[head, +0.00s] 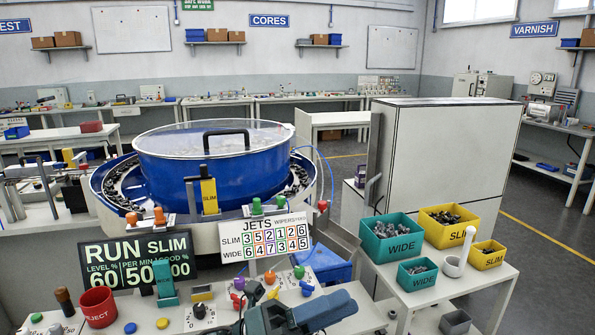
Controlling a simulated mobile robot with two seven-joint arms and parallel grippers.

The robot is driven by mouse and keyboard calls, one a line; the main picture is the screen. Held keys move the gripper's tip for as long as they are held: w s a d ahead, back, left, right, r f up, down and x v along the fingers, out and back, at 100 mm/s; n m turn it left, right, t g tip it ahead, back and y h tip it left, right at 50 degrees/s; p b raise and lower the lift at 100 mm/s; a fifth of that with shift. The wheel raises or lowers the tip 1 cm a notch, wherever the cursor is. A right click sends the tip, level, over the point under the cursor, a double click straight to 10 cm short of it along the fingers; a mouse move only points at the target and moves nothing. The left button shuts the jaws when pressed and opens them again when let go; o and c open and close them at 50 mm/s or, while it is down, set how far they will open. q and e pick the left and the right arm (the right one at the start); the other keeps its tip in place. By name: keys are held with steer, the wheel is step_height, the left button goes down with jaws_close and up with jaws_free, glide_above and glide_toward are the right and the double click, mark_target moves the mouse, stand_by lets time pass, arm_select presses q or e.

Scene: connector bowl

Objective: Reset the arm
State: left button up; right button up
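No held object is visible. A big blue bowl feeder (205,172) with a clear lid and black handle stands behind the panel.
The panel holds a red REJECT cup (98,306), coloured buttons and knobs. A white JETS chart (265,236) and a black RUN SLIM display (138,262) stand behind. At right, a white table carries teal WIDE bins (392,237) and yellow SLIM bins (449,226).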

arm_select(q)
steer(key=w+a+f+n+t+y+p, duration=0.1)
steer(key=a+f+n+t+y, duration=0.6)
steer(key=n, duration=0.7)
steer(key=w+a+f+n+t+y, duration=0.1)
steer(key=a+f+n+t+y, duration=0.3)
steer(key=f+n+t+y, duration=0.65)
steer(key=s+a+f+n+g+y, duration=0.1)
steer(key=s+a+f+n+g, duration=0.3)
steer(key=s+f+n, duration=0.2)
steer(key=s+a+f+n+g+y, duration=0.1)
steer(key=s+a+f+n+g, duration=0.3)
steer(key=f, duration=0.4)
steer(key=s+n+g, duration=0.1)
steer(key=s+n, duration=0.1)
steer(key=shift+s, duration=0.35)
steer(key=shift+n+y, duration=0.25)
